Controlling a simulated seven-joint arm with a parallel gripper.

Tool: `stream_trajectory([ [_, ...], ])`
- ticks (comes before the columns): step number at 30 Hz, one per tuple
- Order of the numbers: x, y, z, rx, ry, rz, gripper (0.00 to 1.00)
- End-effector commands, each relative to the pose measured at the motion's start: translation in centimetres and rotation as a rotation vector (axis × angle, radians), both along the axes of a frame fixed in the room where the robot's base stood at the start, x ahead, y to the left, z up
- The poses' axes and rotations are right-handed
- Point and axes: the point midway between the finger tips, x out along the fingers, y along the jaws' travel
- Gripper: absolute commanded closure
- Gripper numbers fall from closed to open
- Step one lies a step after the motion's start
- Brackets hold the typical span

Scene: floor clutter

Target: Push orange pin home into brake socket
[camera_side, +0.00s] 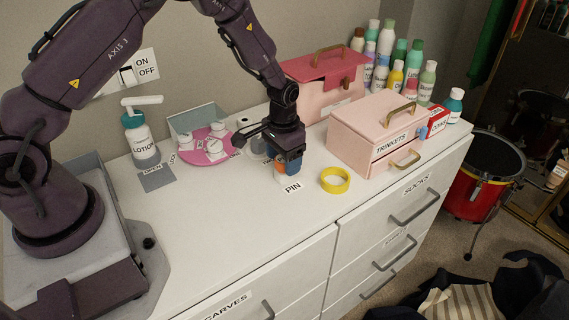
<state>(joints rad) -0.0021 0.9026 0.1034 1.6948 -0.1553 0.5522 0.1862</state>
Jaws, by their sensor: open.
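A small orange piece (280,171) shows just below my gripper, above a white label reading PIN (292,187) on the dresser top. I take it for the orange pin; most of it is hidden by my gripper. My gripper (287,163) points down close over it, with a blue part showing at its lower end. The jaws are open; whether they straddle or touch the orange piece cannot be told. I see nothing labelled as a brake socket.
A yellow ring (335,180) lies right of the pin label. A pink TRINKETS box (374,135) stands behind it, with bottles (385,47) farther back. A pink round tray (203,147) and lotion bottle (140,137) are left. The dresser's front top (235,215) is clear.

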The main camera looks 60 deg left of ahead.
Motion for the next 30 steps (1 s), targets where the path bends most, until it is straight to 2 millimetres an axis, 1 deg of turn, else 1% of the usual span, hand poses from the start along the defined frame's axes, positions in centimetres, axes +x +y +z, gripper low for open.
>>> stream_trajectory([
  [5, 0.01, 0.00, 0.01, 0.000, 0.000, 0.000, 0.34],
  [6, 0.01, 0.00, 0.01, 0.000, 0.000, 0.000, 0.43],
  [8, 0.01, 0.00, 0.02, 0.000, 0.000, 0.000, 0.57],
  [9, 0.01, 0.00, 0.02, 0.000, 0.000, 0.000, 0.66],
  [12, 0.01, 0.00, 0.03, 0.000, 0.000, 0.000, 0.88],
  [30, 0.02, 0.01, 0.67, 0.000, -0.001, 0.000, 0.88],
])
